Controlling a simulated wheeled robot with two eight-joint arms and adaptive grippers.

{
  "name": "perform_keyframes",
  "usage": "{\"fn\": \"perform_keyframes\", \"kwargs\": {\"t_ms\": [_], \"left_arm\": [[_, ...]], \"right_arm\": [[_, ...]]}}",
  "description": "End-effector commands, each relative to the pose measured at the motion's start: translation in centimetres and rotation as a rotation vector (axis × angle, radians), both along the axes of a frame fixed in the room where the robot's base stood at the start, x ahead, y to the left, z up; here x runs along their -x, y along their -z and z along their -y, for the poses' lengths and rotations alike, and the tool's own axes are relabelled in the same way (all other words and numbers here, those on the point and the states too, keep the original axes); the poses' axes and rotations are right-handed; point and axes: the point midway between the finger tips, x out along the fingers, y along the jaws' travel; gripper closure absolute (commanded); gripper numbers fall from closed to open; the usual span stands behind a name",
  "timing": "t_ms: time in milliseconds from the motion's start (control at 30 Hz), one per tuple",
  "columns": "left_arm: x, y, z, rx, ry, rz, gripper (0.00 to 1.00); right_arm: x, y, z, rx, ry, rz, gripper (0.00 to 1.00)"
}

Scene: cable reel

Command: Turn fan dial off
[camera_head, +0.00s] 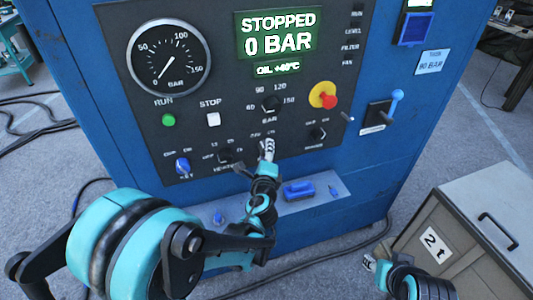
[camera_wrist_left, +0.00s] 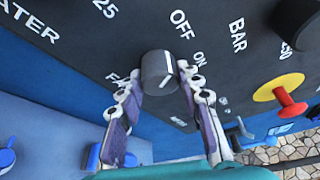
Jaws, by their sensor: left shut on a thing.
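The fan dial (camera_wrist_left: 158,72) is a short dark grey knob with a light mark on its face, on the dark control panel. The OFF and ON labels stand beside it in the left wrist view, with part of the word FAN below it. I cannot tell exactly which label the mark points to. My left gripper (camera_head: 267,150) is at the panel in the head view and hides the dial there. In the left wrist view its two fingers (camera_wrist_left: 160,75) are shut on the dial, one on each side. My right gripper (camera_head: 370,262) is low at the right, away from the panel; its opening is unclear.
A heater dial (camera_head: 225,155), a bar dial (camera_head: 271,104) and a red-and-yellow stop knob (camera_head: 323,95) surround the fan dial. A ledge with a blue handle (camera_head: 298,190) is below. A grey cabinet (camera_head: 470,225) stands right. The display (camera_head: 278,33) reads STOPPED, 0 BAR.

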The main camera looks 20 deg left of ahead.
Motion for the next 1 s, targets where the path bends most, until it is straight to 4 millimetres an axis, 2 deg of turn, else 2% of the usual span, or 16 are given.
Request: {"fn": "perform_keyframes", "kwargs": {"t_ms": [400,433,500,833,1000], "left_arm": [[0.0,0.0,0.0,0.009,-0.002,0.004,0.94],[0.0,0.0,0.0,0.009,-0.002,0.004,0.62],[0.0,0.0,0.0,0.009,-0.002,0.004,0.44],[0.2,0.0,0.0,0.007,0.000,0.004,0.44],[2.0,-0.3,0.5,0.008,0.001,0.003,0.44]], "right_arm": [[0.0,0.1,0.0,0.000,0.000,0.000,0.60],[0.0,0.1,0.0,0.000,0.000,0.000,0.60],[0.0,0.1,0.0,0.000,0.000,0.000,0.60],[0.0,0.1,0.0,0.000,0.000,0.000,0.60],[0.0,0.0,0.0,0.000,0.000,0.000,0.60]]}}
